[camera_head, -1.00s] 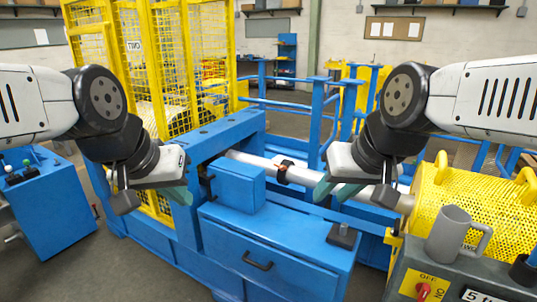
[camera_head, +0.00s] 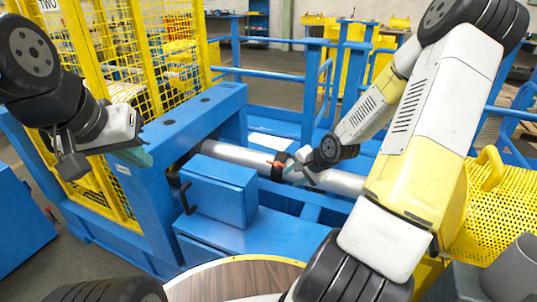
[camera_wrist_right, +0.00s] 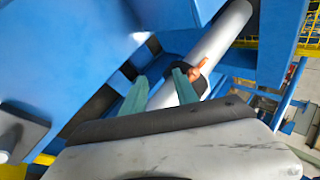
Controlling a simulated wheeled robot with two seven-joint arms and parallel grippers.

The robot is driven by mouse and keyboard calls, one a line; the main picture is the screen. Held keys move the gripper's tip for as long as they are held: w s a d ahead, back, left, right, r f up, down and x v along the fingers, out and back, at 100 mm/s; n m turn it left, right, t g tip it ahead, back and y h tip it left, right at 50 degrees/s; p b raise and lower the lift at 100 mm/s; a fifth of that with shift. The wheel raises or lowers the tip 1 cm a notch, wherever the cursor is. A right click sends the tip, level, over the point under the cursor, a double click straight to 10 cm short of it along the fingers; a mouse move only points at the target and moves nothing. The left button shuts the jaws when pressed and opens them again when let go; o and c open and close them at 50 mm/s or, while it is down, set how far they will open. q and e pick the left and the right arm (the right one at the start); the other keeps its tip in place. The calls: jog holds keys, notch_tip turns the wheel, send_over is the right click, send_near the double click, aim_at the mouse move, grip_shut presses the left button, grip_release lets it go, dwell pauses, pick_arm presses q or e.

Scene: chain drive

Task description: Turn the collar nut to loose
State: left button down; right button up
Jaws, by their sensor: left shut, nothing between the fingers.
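The collar nut (camera_head: 278,173) is a dark ring with an orange-red tab, around the silver shaft. It also shows in the right wrist view (camera_wrist_right: 201,86), partly behind one finger. My right gripper (camera_head: 298,170) is beside the collar on its right side. In the right wrist view its two teal fingers (camera_wrist_right: 157,88) stand apart with nothing visible between them; the right-hand finger overlaps the collar, and I cannot tell whether it touches.
The silver shaft (camera_head: 235,153) runs from the blue frame (camera_head: 170,135) towards the yellow perforated guard (camera_head: 490,215). A blue box with a handle (camera_head: 222,188) stands in front of the shaft. A grey mug (camera_head: 515,268) is at the lower right. Blue rails stand behind.

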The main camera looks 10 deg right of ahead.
aim_at(282, 166)
jog(key=w+m+t+y, duration=0.1)
jog(key=m+t, duration=0.1)
jog(key=m, duration=0.1)
jog(key=w+m+t+y, duration=0.1)
jog(key=w+m+t, duration=0.1)
jog(key=m, duration=0.1)
jog(key=w+f+m+t+y, duration=0.1)
jog(key=m+t, duration=0.1)
jog(key=m, duration=0.1)
jog(key=shift+w+d+f+m, duration=0.1)
jog(key=shift+w+d+m, duration=0.2)
jog(key=shift+w+m, duration=0.1)
jog(key=x, duration=0.7)
jog(key=shift+w+a, duration=0.15)
grip_shut()
